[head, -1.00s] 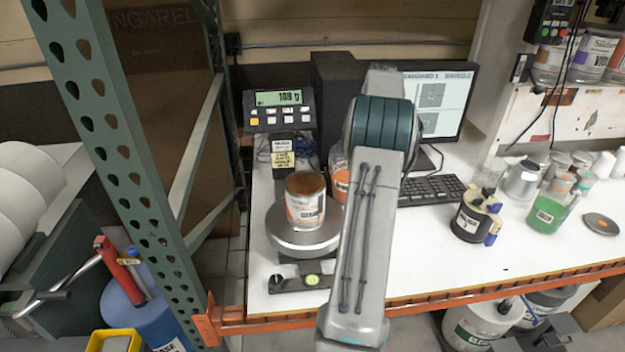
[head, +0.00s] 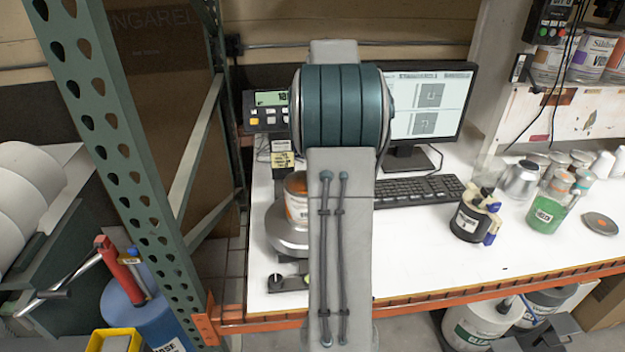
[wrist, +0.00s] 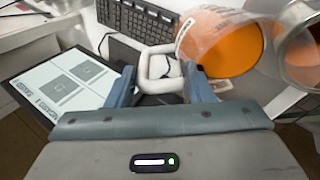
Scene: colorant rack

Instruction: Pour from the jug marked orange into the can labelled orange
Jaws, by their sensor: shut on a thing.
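In the wrist view my gripper (wrist: 160,88) is shut on the white handle (wrist: 147,68) of the jug. The clear jug (wrist: 220,40) holds orange colorant and is tilted, its mouth toward the right. The metal can (wrist: 303,45) is at the right edge of that view, right beside the jug's mouth. I cannot tell whether any colorant is flowing. In the head view the can (head: 296,203), with its orange label, stands on the round scale pan (head: 283,236), partly hidden behind my arm. My gripper and the jug are hidden there.
A monitor (head: 428,105) and keyboard (head: 420,191) stand behind. A dark jug (head: 468,222) and green jug (head: 545,215) are at the right. The front middle of the white bench is clear.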

